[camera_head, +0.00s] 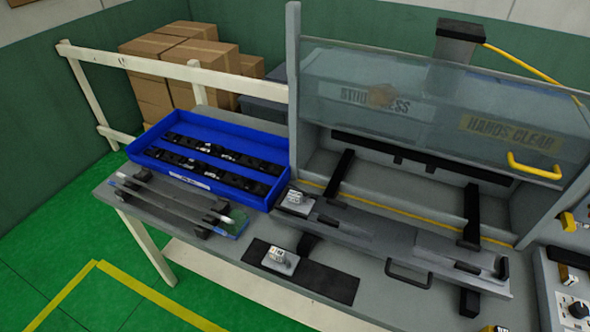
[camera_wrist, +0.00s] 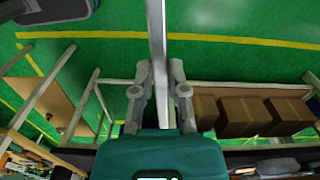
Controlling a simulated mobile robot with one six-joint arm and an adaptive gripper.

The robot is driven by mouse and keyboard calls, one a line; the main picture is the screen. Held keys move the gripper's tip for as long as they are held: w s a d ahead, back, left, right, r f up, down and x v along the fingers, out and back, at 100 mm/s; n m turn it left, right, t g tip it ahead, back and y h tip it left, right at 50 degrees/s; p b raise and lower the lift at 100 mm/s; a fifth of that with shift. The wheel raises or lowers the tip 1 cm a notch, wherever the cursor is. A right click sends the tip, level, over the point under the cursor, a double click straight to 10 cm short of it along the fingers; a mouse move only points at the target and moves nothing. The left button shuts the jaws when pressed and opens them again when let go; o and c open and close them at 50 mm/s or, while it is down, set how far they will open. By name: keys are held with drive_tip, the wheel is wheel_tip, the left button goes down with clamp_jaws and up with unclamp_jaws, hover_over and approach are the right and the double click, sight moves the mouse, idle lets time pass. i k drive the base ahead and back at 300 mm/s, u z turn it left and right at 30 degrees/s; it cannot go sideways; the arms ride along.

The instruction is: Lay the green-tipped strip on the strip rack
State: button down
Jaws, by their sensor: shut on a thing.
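My gripper (camera_wrist: 159,68) is shut on a long pale grey strip (camera_wrist: 157,25) in the wrist view. The strip runs from between the fingers out past the top edge. No green tip shows on the visible part, so I cannot tell its tip colour. In the head view, the rack with dark end blocks (camera_head: 216,211) stands on the left of the bench, in front of the blue tray. Thin pale strips (camera_head: 174,195) lie across it, with a bluish-green patch (camera_head: 238,224) at its right end. My gripper does not show in the head view.
The blue tray (camera_head: 272,199) holds black slotted holders. A grey press with a clear guard (camera_head: 400,95) and yellow handle (camera_head: 534,166) fills the right. A dark mat (camera_head: 325,281) bears a small white-topped block (camera_head: 280,259). Cardboard boxes (camera_head: 208,58) stand behind a pale rail.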

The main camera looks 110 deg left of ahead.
sight(178, 188)
drive_tip(key=u, duration=0.1)
drive_tip(key=k, duration=2.6)
drive_tip(key=u, duration=1.35)
